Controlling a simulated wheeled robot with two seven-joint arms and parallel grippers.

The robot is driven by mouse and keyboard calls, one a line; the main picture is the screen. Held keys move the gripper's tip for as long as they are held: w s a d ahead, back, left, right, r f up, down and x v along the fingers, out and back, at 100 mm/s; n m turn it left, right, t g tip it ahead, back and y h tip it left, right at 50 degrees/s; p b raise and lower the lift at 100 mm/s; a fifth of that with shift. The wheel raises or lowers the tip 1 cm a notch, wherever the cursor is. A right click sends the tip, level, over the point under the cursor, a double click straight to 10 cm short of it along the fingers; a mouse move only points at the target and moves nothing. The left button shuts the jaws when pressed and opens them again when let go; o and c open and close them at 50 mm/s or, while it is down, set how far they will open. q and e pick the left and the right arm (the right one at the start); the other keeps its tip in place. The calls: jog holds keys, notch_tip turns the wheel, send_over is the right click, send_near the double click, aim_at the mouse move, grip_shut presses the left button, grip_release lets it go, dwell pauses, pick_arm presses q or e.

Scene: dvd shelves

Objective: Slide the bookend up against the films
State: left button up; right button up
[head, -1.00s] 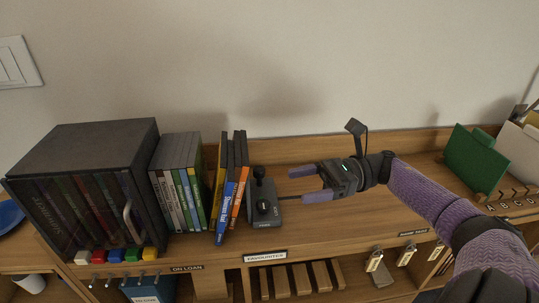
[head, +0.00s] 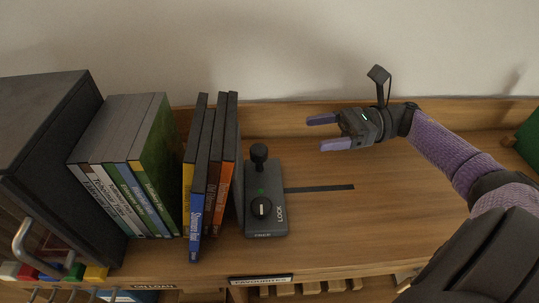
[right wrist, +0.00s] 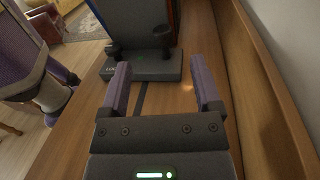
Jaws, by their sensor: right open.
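The grey bookend (head: 266,215) stands on the shelf top, with a black knob and a dial marked LOCK on its base. Its upright plate is at or very near the rightmost film of the leaning group (head: 212,175); I cannot tell if they touch. A dark slot (head: 320,188) runs right from it. My right gripper (head: 322,133) is open and empty, up and right of the bookend, apart from it. In the right wrist view the bookend (right wrist: 145,65) is ahead of the open fingers (right wrist: 160,85). My left gripper is not in view.
A low wooden ledge (head: 290,122) runs along the wall. The shelf top right of the bookend is clear. A FAVOURITES label (head: 262,280) is on the front edge.

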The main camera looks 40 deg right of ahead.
aim_at(269, 167)
notch_tip(269, 167, down, 3)
jog(key=shift+r+b, duration=0.15)
jog(key=shift+b, duration=0.55)
jog(key=p+x, duration=0.1)
jog(key=x, duration=0.9)
jog(key=shift+r, duration=0.15)
jog(key=shift+d, duration=0.1)
grip_shut()
